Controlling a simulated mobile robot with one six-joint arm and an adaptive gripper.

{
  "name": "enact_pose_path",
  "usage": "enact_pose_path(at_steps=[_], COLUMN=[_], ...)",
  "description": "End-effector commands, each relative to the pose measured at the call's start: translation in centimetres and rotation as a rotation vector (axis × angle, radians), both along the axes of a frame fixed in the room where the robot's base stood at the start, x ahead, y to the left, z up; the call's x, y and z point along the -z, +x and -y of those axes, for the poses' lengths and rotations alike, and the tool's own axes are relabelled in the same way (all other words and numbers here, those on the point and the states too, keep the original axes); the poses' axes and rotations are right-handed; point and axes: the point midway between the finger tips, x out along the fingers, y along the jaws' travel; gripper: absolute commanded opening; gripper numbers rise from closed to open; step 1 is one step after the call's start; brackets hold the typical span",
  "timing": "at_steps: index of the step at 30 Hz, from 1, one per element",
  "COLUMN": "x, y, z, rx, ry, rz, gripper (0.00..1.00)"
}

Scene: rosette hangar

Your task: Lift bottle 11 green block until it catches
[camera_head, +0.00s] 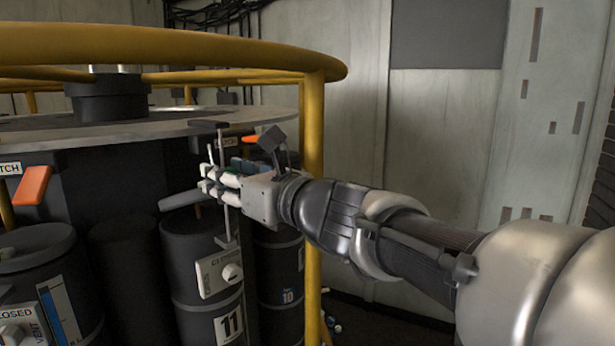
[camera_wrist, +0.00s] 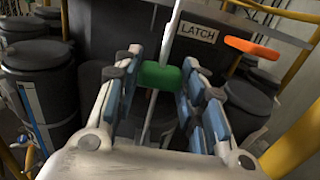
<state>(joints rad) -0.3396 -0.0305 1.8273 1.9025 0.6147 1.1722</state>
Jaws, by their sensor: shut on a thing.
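The green block (camera_wrist: 161,75) shows in the wrist view between the fingers of my gripper (camera_wrist: 160,82), on a thin upright rod (camera_wrist: 171,35). My gripper is shut on the block, with a blue-padded finger on each side. In the head view my gripper (camera_head: 214,184) reaches in from the right, above bottle 11 (camera_head: 204,265), at the upright rod. The green block is mostly hidden by the fingers there. Bottle 11 is a dark upright cylinder with its number low on a white label (camera_head: 229,325).
A yellow rail (camera_head: 170,46) curves overhead, with a yellow post (camera_head: 313,150) close beside my gripper. Bottle 10 (camera_head: 284,270) stands right of bottle 11. An orange handle (camera_wrist: 253,46) sits right of the LATCH sign (camera_wrist: 197,33). Another orange handle (camera_head: 33,185) is at left.

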Motion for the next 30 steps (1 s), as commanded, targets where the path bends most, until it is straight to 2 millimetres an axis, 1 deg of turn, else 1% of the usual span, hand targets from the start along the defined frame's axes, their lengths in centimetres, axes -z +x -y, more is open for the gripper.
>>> enact_pose_path(at_steps=[1, 16, 22, 23, 30], x=[-0.8, -3.3, -2.9, -2.9, -2.8], y=[0.0, -0.1, 0.0, 0.0, 0.0], z=[0.0, 0.0, 0.0, 0.0, 0.0], rx=[0.0, 0.0, 0.0, 0.0, 0.0], ry=[0.005, 0.004, 0.002, 0.002, 0.0], rz=[0.005, 0.005, 0.003, 0.003, 0.001], gripper=[0.04, 0.04, 0.04, 0.39, 0.55])
